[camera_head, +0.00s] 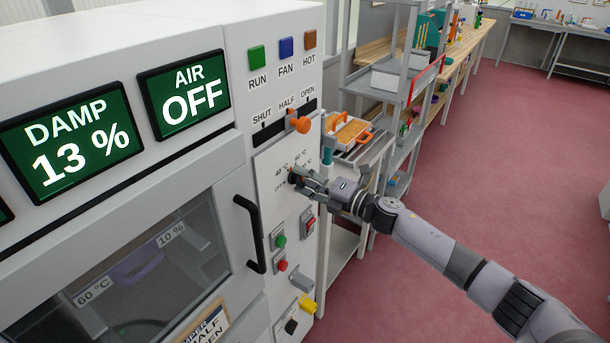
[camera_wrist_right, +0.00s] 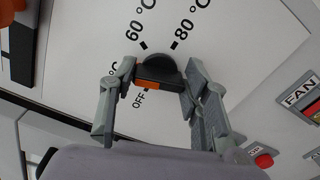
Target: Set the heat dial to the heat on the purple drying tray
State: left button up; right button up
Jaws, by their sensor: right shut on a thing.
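The heat dial (camera_wrist_right: 160,70) is a black knob with an orange mark on the white panel. In the right wrist view the mark faces the OFF label, with 60 °C and 80 °C printed on the far side. My right gripper (camera_wrist_right: 158,84) is shut on the dial, one finger on each side; in the head view the gripper (camera_head: 303,178) largely covers it. The purple drying tray (camera_head: 135,268) shows dimly behind the glass door. Tags there read 60 °C (camera_head: 92,291) and 10 % (camera_head: 171,234). My left gripper is not in view.
An orange damper slider (camera_head: 299,124) sits above the dial. A black door handle (camera_head: 251,234) is to its left. Green (camera_head: 280,241) and red (camera_head: 282,265) buttons and a yellow knob (camera_head: 307,305) are below. Shelves (camera_head: 400,90) stand behind.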

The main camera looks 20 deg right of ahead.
jog(key=shift+f+m+p, duration=0.2)
jog(key=shift+m+p, duration=1.65)
jog(key=shift+m, duration=2.75)
jog(key=o, duration=1.2)
jog(key=shift+c, duration=0.2)
jog(key=shift+s, duration=0.1)
jog(key=v, duration=1.2)
